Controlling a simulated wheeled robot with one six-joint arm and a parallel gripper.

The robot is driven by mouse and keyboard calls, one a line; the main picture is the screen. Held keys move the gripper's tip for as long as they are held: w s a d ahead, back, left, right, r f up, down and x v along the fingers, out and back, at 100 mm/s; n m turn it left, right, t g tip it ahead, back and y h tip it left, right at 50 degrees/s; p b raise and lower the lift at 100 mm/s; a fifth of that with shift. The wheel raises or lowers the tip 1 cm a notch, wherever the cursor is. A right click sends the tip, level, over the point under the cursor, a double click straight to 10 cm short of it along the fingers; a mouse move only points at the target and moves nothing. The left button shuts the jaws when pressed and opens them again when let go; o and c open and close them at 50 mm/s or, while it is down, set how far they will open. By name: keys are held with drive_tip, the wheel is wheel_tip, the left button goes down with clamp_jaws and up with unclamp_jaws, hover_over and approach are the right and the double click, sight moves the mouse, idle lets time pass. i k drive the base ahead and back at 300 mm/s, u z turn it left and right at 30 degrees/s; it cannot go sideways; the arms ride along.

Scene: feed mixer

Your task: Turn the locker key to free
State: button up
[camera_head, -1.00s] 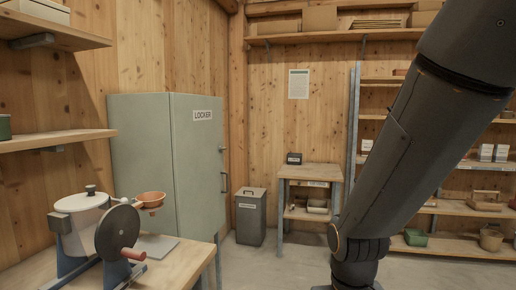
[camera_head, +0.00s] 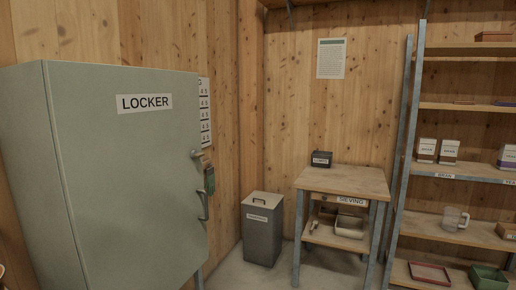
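The grey-green locker (camera_head: 120,190) stands at the left with its door closed and a white LOCKER label (camera_head: 144,103) near the top. At the right edge of its door is a small metal lock or key piece (camera_head: 197,155); it is too small to tell which way it is turned. A dark tag-like thing (camera_head: 209,180) hangs below it, beside a curved door handle (camera_head: 203,206). My gripper is not in view.
A lidded grey bin (camera_head: 262,230) stands right of the locker. A wooden table (camera_head: 343,181) labelled SIEVING carries a small dark box (camera_head: 321,158). Shelving (camera_head: 470,173) fills the right side. Some bare floor shows in front of the bin.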

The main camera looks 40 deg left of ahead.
sight(195, 154)
drive_tip(key=u, duration=0.2)
drive_tip(key=i, duration=1.15)
drive_tip(key=u, duration=1.4)
drive_tip(key=i, duration=0.85)
drive_tip(key=u, duration=0.85)
